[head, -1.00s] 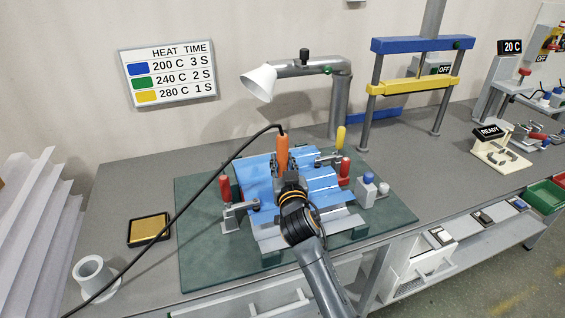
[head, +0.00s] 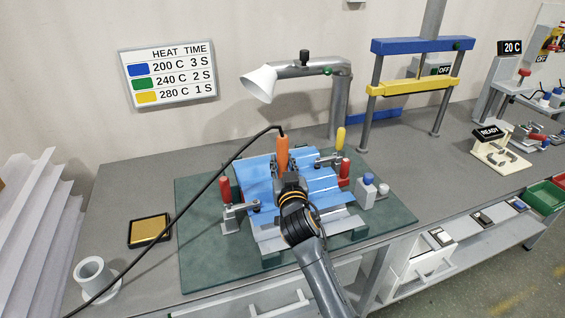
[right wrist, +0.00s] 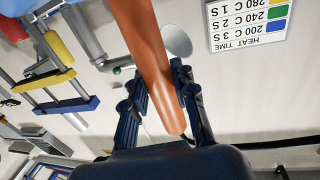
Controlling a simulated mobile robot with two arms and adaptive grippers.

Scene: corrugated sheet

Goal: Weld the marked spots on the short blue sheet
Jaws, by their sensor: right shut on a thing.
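The blue sheet (head: 257,182) is corrugated and lies on a grey fixture on the green mat, held at its sides by clamps with red handles. My right gripper (head: 285,173) is over the middle of the sheet, shut on an orange-handled welding tool (head: 282,150) with a black cable. The handle also shows between the fingers (right wrist: 163,100) in the right wrist view. The tool's tip and the marked spots are hidden or too small to make out, so I cannot tell whether the tip touches the sheet. My left gripper is not in view.
A heat and time chart (head: 168,73) hangs on the wall. A fume hood arm (head: 310,68) stands behind the mat. A yellow sponge tray (head: 150,230) and a grey holder (head: 94,275) are at left. A blue and yellow press (head: 415,87) stands at back right.

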